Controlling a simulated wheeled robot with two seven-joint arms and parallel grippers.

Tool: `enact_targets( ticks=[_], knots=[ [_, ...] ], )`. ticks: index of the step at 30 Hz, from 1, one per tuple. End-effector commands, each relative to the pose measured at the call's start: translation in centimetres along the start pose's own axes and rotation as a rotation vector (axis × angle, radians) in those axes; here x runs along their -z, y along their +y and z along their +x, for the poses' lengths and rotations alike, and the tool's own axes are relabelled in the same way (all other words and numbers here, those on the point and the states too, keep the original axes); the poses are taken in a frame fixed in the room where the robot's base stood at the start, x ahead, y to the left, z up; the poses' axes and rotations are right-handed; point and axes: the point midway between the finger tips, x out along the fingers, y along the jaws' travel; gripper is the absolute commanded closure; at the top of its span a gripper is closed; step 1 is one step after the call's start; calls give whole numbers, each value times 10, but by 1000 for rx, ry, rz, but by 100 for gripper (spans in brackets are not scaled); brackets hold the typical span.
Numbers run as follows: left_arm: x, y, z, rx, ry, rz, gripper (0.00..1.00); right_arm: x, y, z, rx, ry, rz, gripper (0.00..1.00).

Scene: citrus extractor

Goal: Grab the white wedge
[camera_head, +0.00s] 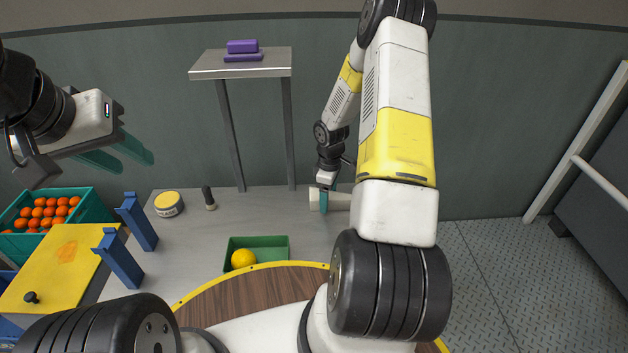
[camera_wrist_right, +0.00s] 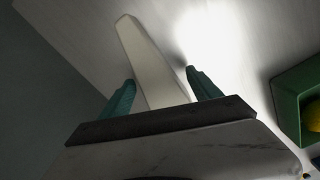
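The white wedge (camera_head: 340,201) lies on the grey table, partly hidden behind my right forearm in the head view. My right gripper (camera_head: 324,200) points down at it, with one teal finger showing in front of the wedge. In the right wrist view the wedge (camera_wrist_right: 147,58) stretches away between the two teal fingers (camera_wrist_right: 160,92). A thin gap shows on the right side of the wedge; the left finger is very close to it, and contact is unclear. My left gripper (camera_head: 116,155) is open and empty, raised at the left above the table.
A green tray (camera_head: 272,242) with a yellow fruit (camera_head: 243,259) stands left of the wedge. An orange-filled teal crate (camera_head: 92,207) is at far left. A tall metal stand (camera_head: 240,65) rises behind.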

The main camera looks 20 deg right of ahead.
Motion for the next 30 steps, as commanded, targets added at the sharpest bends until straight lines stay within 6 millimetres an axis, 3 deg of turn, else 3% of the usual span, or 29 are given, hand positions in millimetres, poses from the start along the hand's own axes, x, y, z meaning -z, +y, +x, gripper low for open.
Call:
enact_targets(
  ticks=[1, 10, 20, 30],
  knots=[
    [0, 0, 0, 0, 0, 0, 64, 0, 0, 0, 0, 0, 0, 40],
    [0, 0, 0, 0, 0, 0, 64, 0, 0, 0, 0, 0, 0, 99],
    [0, 0, 0, 0, 0, 0, 64, 0, 1, -5, -2, 1, 0, 100],
    [0, 0, 0, 0, 0, 0, 64, 0, 2, -68, -5, 2, 2, 100]
  ],
)
